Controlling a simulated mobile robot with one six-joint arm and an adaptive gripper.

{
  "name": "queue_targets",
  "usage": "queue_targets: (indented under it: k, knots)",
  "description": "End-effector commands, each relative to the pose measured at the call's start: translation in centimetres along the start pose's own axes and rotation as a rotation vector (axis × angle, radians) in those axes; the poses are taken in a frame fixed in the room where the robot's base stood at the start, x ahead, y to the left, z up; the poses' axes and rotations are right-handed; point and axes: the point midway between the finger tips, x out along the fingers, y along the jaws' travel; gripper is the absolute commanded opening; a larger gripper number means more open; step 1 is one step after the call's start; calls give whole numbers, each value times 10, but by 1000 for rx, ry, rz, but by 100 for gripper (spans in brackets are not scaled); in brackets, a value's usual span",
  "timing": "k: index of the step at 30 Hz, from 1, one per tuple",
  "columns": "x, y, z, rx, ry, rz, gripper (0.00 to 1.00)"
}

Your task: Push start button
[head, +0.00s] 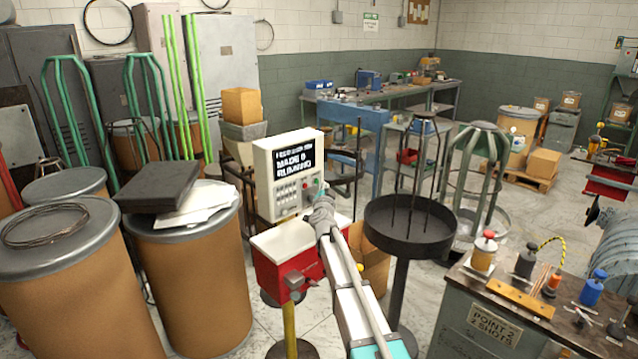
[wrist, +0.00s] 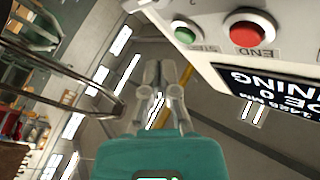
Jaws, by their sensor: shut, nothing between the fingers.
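The control panel (head: 262,180) is a cream box with a dark screen, keypad rows and a red button (head: 306,184). In the wrist view the panel appears upside down at the upper right. It shows a green button (wrist: 185,31) with a partly readable label and a red button (wrist: 246,29) labelled END. My gripper (wrist: 168,66) is shut and empty, its tips below the green button in that picture. I see no contact, but the depth gap is hard to judge. In the head view my gripper (head: 322,203) is in front of the panel's lower right corner.
A red machine base (head: 275,268) stands below the panel. A round black tray (head: 410,228) on a post is close to the right of my arm. Brown drums (head: 190,280) stand at left, and a bench (head: 470,325) with bottles at lower right.

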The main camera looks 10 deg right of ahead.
Motion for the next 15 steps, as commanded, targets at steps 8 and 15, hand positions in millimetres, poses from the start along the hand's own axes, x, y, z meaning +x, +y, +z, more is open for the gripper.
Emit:
queue_targets:
  k: [8,15]
  knots:
    - [-16,10,-11,-1,0,0,0]
    - [-26,18,-18,-1,-1,0,0]
